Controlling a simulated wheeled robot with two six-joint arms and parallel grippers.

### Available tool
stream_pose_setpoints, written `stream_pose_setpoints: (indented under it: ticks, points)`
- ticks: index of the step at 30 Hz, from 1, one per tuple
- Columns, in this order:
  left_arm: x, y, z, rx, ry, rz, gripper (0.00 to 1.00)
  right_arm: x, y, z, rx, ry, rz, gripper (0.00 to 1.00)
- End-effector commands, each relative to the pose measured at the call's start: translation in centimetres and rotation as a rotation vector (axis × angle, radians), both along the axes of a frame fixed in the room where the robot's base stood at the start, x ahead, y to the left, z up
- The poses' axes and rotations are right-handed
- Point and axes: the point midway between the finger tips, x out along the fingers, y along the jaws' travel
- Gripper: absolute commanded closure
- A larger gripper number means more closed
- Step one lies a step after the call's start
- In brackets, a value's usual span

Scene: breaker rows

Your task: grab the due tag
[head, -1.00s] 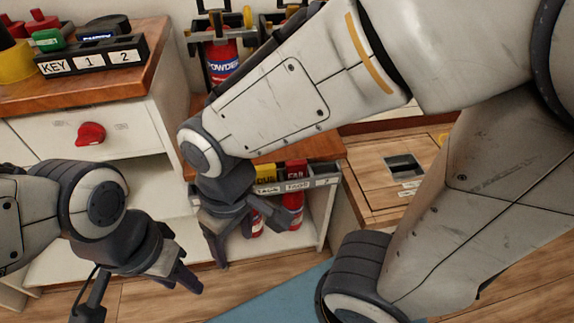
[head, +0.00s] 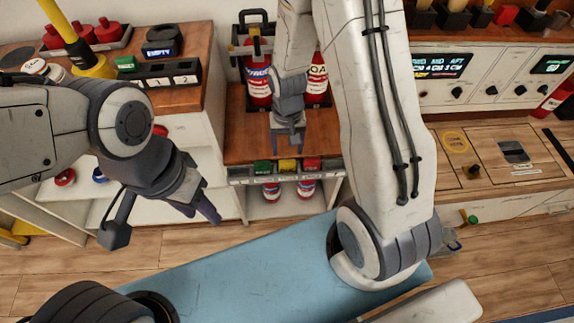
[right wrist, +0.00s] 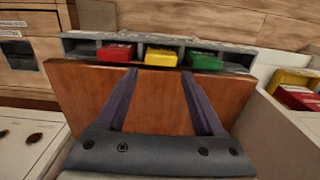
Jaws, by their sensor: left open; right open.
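The yellow tag (head: 287,165), which read DUE in the earlier head view, sits in the middle of a grey rack (head: 238,178) on the front edge of a low wooden-topped stand. A green tag (head: 263,167) is left of it and a red tag (head: 311,164) right. In the right wrist view the yellow tag (right wrist: 160,57) lies between the red and green ones, just beyond my fingertips. My right gripper (head: 289,143) is open and empty over the stand top, behind the rack. My left gripper (head: 203,207) is open and empty, left of the stand.
Extinguishers (head: 258,85) stand at the back of the stand, and more show on its lower shelf. A control console (head: 490,75) is at right.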

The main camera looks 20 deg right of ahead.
Motion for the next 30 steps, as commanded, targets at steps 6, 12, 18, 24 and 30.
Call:
stream_pose_setpoints:
  ticks: [6,12,18,24,30]
  points:
    - [0.0,0.0,-0.5,0.000,0.000,0.000,0.55,-0.1,0.1,-2.1,0.000,0.001,0.002,0.30]
    - [0.0,0.0,-1.2,0.000,0.000,0.000,0.55,-0.7,0.2,-4.9,0.000,0.004,0.002,0.30]
    - [0.0,0.0,-1.5,0.000,0.000,0.000,0.55,-0.6,0.2,-6.9,0.000,0.001,0.002,0.30]
    - [0.0,0.0,-1.5,0.000,0.000,0.000,0.55,-0.6,0.2,-6.9,0.001,-0.001,0.002,0.30]
    - [0.0,0.0,-1.5,0.000,0.000,0.000,0.55,-0.6,0.2,-6.9,0.001,-0.001,0.002,0.87]
